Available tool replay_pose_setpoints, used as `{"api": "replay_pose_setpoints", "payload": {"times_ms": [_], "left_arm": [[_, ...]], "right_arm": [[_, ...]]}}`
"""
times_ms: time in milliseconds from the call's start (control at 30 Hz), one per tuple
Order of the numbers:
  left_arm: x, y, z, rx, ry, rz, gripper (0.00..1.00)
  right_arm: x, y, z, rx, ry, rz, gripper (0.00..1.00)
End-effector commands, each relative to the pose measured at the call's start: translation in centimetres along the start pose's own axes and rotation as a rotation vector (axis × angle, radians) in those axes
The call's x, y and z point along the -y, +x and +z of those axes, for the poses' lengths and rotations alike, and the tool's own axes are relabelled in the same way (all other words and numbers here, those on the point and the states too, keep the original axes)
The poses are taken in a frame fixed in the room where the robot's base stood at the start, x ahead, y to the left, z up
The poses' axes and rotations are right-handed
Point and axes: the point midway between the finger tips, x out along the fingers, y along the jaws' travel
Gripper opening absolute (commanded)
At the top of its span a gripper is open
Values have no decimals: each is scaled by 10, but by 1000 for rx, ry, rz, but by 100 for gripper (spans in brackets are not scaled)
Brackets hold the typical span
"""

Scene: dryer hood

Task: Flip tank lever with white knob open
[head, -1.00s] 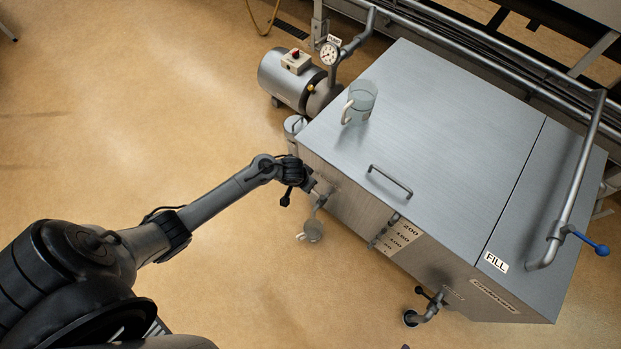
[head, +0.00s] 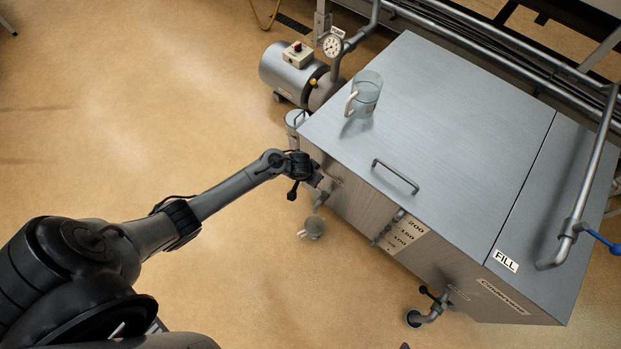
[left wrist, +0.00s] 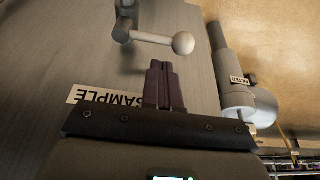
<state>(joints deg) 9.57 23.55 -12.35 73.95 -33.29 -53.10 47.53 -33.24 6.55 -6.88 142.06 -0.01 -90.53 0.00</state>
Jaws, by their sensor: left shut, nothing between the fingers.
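The steel tank (head: 450,130) stands at the right in the head view. My left gripper (head: 320,184) is at the tank's left-hand side face, above a small outlet and a mug (head: 312,227). In the left wrist view my left gripper (left wrist: 160,66) is shut and empty, its fingertips pointing at the lever. The lever (left wrist: 150,37) has a round whitish knob (left wrist: 184,43), just beyond and slightly right of the fingertips, with a visible gap. In the head view I cannot make out this knob near my gripper. My right gripper is not in view.
A SAMPLE label (left wrist: 112,97) is on the tank face beside the fingers. A FILTER cylinder (left wrist: 236,85) stands to the right. A glass mug (head: 364,95) sits on the lid.

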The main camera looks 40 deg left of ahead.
Motion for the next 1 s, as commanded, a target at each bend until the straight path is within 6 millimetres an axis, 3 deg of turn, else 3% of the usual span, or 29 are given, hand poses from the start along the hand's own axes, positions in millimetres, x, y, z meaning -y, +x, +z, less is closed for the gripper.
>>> {"api": "replay_pose_setpoints", "payload": {"times_ms": [100,300,1000], "left_arm": [[0,22,1,0,0,-1,0],[0,39,0,-1,1,0,0],[5,39,4,2,-28,-10,0]], "right_arm": [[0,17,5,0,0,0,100],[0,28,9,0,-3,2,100],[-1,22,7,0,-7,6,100]]}}
